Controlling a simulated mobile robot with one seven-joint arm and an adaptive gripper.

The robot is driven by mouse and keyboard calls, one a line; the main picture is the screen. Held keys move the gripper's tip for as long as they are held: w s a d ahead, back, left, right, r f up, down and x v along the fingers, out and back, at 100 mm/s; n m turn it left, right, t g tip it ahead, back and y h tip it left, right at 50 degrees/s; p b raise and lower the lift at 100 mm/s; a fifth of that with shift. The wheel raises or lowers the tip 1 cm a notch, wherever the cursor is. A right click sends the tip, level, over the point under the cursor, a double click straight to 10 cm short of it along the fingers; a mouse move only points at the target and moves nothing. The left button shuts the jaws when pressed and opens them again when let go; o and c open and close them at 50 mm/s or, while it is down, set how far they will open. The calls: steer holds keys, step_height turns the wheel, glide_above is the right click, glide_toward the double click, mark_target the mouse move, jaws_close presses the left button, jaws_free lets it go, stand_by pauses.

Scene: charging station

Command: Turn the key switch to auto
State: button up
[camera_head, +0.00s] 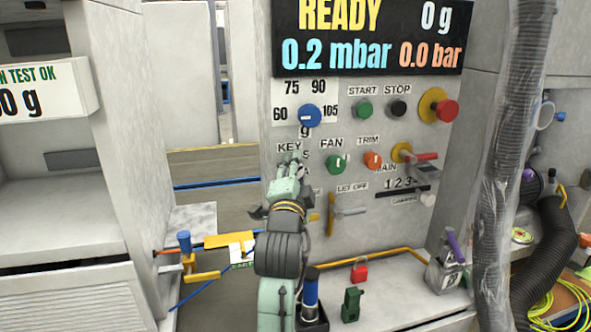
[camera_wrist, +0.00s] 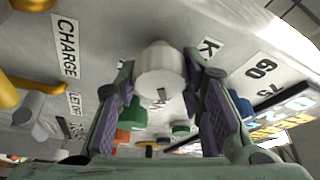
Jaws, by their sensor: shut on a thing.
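The key switch (camera_wrist: 161,68) is a pale grey round knob with a dark slot mark on its face, between my fingers in the wrist view. My gripper (camera_wrist: 160,82) is shut on it, one purple-padded finger on each side. In the head view my gripper (camera_head: 290,167) reaches the panel (camera_head: 330,255) just below the KEY label (camera_head: 290,147). There the arm and gripper hide the switch and most of the lettering around it. Which position the switch points to cannot be read.
Right of my gripper are the green FAN knob (camera_head: 336,163), the orange TRIM knob (camera_head: 372,160) and a red-handled valve (camera_head: 415,155). A blue dial (camera_head: 311,116) sits above. A lever (camera_head: 345,210) juts out below. A grey hose (camera_head: 505,170) hangs at the right.

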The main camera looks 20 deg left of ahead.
steer(key=m+g, duration=0.1)
steer(key=m, duration=0.2)
steer(key=m+g, duration=0.1)
steer(key=m, duration=0.2)
steer(key=shift+h, duration=0.4)
steer(key=m+g, duration=0.1)
steer(key=m, duration=0.1)
steer(key=m+g, duration=0.1)
steer(key=m, duration=0.2)
steer(key=shift+f+g+y, duration=0.15)
steer(key=shift+g+y, duration=0.25)
steer(key=o, duration=1.1)
steer(key=shift+o, duration=0.2)
steer(key=v, duration=1.2)
